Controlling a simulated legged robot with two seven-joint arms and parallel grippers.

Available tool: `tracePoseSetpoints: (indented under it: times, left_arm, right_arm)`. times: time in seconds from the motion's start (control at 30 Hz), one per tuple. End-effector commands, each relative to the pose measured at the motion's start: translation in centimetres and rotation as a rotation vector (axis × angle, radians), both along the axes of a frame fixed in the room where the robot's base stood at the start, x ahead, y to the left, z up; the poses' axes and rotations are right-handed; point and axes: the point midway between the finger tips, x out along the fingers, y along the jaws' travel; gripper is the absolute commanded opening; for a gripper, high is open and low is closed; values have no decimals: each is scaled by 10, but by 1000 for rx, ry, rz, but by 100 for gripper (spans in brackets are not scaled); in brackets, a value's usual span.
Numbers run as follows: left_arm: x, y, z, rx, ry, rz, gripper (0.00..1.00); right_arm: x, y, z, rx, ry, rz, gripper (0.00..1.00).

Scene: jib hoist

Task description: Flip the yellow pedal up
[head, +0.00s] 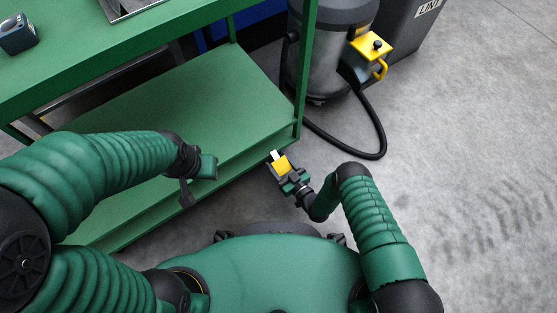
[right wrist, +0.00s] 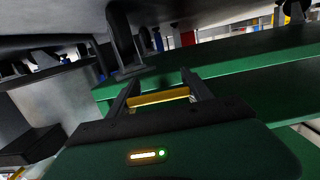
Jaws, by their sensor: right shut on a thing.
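The yellow pedal (head: 282,164) shows in the head view as a small yellow block with a pale end, beside the green bench's lower front corner. My right gripper (head: 287,172) is at it. In the right wrist view the pedal (right wrist: 158,98) is a yellow bar spanning the gap between the two dark fingers of my right gripper (right wrist: 162,92), which is shut on it. The pedal's mounting is hidden. My left gripper (head: 195,178) is in front of the bench's lower shelf, away from the pedal; its jaw opening is unclear.
The green bench (head: 185,110) with its lower shelf fills the left and middle. The grey floor at right is clear.

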Motion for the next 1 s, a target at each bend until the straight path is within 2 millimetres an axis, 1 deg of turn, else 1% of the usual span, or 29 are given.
tracePoseSetpoints:
  times: [0.03,0.1,0.3,0.4,0.5,0.7,1.0]
  left_arm:
    - [0,0,16,0,0,0,36]
    - [0,0,27,0,0,0,36]
    - [0,0,55,0,0,0,36]
    - [0,0,65,0,0,0,36]
    - [0,0,73,0,0,0,36]
    - [0,0,81,0,0,0,36]
    - [0,0,82,0,0,0,36]
  right_arm:
    - [0,0,12,-14,23,1,0]
    - [-1,0,14,-42,62,0,0]
    - [-3,-2,19,-125,176,2,0]
    - [-3,-3,20,-162,226,0,0]
    - [-4,-3,20,-193,269,1,0]
    - [-4,-3,21,-233,323,1,0]
    - [-4,-3,19,-248,343,-1,0]
